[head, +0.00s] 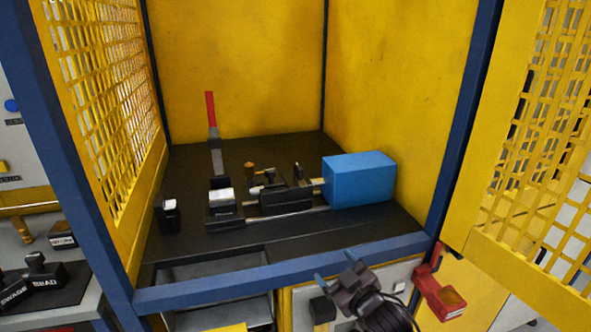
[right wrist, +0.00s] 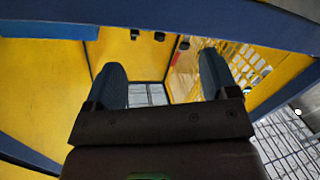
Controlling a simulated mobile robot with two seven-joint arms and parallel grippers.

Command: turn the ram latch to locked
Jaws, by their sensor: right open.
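The black press bed (head: 290,243) inside the yellow cage carries a blue block-shaped housing (head: 358,180) with rods running left from it to a black fixture (head: 285,198). A small brown-topped knob (head: 250,168) stands behind the fixture. I cannot tell which part is the ram latch or its position. A red-handled lever (head: 211,108) stands upright at the back left. My right gripper (head: 336,270) is open and empty at the cage's front blue rail, well short of the fixture. Its two blue fingers stand apart in the right wrist view (right wrist: 162,82). My left gripper is out of view.
The blue front rail (head: 230,288) and corner posts frame the opening. The yellow mesh door (head: 535,130) stands open at the right. A red bracket (head: 434,285) is just right of my right gripper. Black labelled blocks (head: 45,270) lie on a bench at left.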

